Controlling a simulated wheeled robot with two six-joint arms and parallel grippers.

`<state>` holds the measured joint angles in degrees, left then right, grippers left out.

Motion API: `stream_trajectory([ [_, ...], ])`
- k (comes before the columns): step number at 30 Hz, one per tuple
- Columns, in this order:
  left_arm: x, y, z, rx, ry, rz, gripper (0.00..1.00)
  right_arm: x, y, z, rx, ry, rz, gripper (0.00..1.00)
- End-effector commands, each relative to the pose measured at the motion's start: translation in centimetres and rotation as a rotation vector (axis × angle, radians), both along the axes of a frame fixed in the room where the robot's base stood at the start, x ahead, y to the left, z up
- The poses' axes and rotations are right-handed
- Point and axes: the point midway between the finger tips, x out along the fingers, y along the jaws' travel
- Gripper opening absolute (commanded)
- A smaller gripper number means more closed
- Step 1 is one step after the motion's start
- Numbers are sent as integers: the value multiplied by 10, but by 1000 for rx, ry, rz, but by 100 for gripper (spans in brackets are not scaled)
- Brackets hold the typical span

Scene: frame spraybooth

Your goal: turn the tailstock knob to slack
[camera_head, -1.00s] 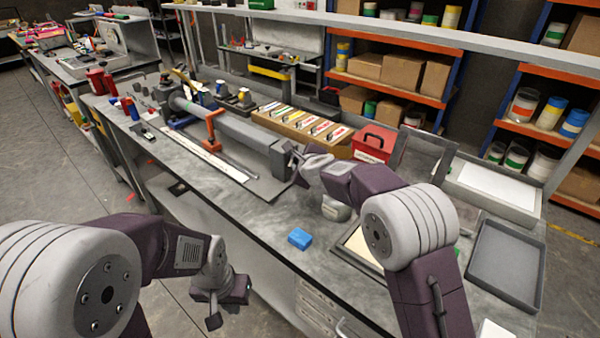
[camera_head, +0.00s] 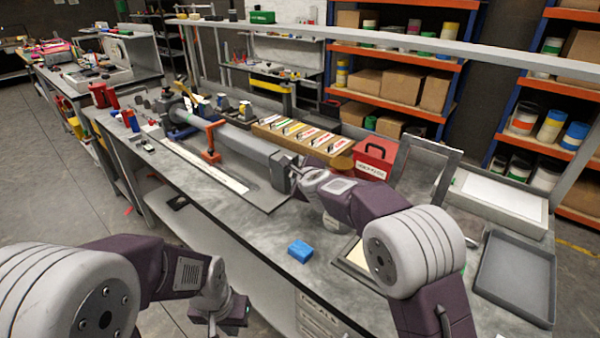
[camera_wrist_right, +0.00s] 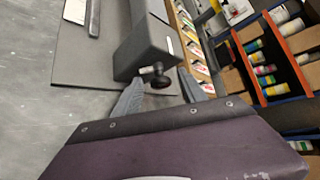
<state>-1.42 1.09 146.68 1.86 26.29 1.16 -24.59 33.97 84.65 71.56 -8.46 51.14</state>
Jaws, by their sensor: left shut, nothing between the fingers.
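The tailstock (camera_head: 281,172) is the grey block at the near right end of the long grey fixture on the bench. My right gripper (camera_wrist_right: 158,77) is open, one finger on each side of the knob, with visible gaps. In the head view, my right gripper (camera_head: 297,182) is at the tailstock's end and the knob is hard to make out. My left gripper (camera_head: 213,325) is shut and empty, low in front of the bench.
A blue block (camera_head: 300,250) lies on the bench in front of my right arm. A red box (camera_head: 375,158) and a wooden rack of labelled cards (camera_head: 300,137) stand behind the tailstock. A grey tray (camera_head: 515,275) is at the right. The bench front is mostly clear.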

Motion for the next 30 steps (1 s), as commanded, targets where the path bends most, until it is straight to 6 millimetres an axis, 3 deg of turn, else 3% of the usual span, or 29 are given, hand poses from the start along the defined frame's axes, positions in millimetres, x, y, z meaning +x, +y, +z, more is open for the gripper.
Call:
stream_trajectory([
  [8,0,0,-3,0,0,0,0,-7,-2,3,1,-1,0,49],
  [18,0,0,-6,0,0,0,0,-65,-18,34,1,-2,1,49],
  [21,0,0,-5,0,0,0,0,-75,-21,38,1,-1,0,49],
  [30,0,0,-5,0,0,0,0,-79,-22,39,0,0,0,49],
])
